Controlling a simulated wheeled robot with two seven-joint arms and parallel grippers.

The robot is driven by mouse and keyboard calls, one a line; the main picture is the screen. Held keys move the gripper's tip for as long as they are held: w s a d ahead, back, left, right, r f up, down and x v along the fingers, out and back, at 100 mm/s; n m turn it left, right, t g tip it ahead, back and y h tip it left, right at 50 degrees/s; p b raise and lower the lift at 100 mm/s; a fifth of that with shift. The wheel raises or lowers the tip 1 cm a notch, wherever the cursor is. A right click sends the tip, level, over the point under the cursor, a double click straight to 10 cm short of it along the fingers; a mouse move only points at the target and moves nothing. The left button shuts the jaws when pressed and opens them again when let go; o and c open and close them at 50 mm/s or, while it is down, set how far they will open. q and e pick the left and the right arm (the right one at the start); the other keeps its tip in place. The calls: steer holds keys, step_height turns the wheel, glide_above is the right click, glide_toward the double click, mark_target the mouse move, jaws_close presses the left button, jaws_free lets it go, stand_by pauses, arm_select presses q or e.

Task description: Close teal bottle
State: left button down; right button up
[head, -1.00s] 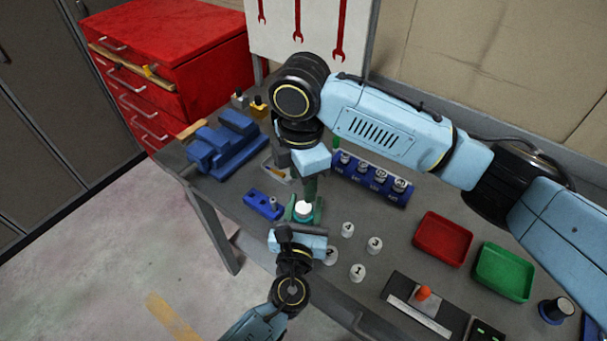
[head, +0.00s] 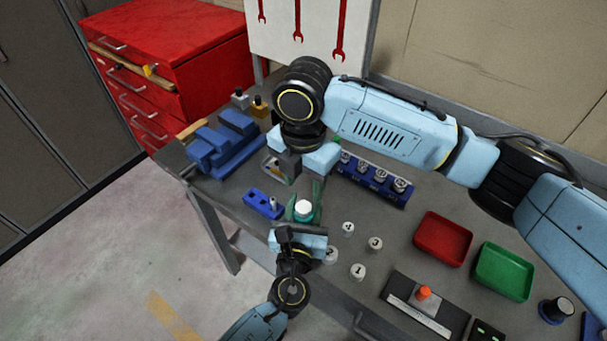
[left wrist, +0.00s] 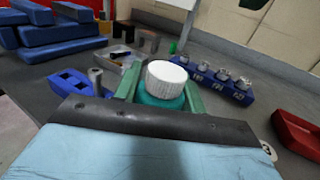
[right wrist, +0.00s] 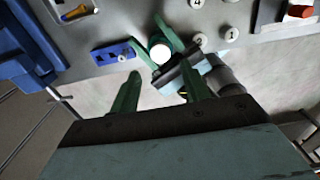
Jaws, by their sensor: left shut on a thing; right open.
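The teal bottle (left wrist: 160,100) stands upright with a white ribbed cap (left wrist: 167,78) on its top; whether the cap is fully seated I cannot tell. My left gripper (left wrist: 155,98) is shut around the bottle, its green fingers on either side. In the head view the white cap (head: 304,206) shows between the left fingers. My right gripper (right wrist: 158,95) is open and empty, pointing down above the table. In the right wrist view the cap (right wrist: 161,54) lies beyond its fingertips, apart from them. In the head view my right arm hides most of the right fingers.
A blue block with a metal pin (head: 263,203) stands close left of the bottle. Several white numbered pucks (head: 358,272) lie to the right.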

mark_target(304, 207)
step_height(304, 207, down, 7)
steer(key=shift+r, duration=0.1)
stand_by(0.4)
steer(key=c, duration=1)
steer(key=m, duration=1.9)
steer(key=shift+m, duration=0.3)
steer(key=o, duration=1.1)
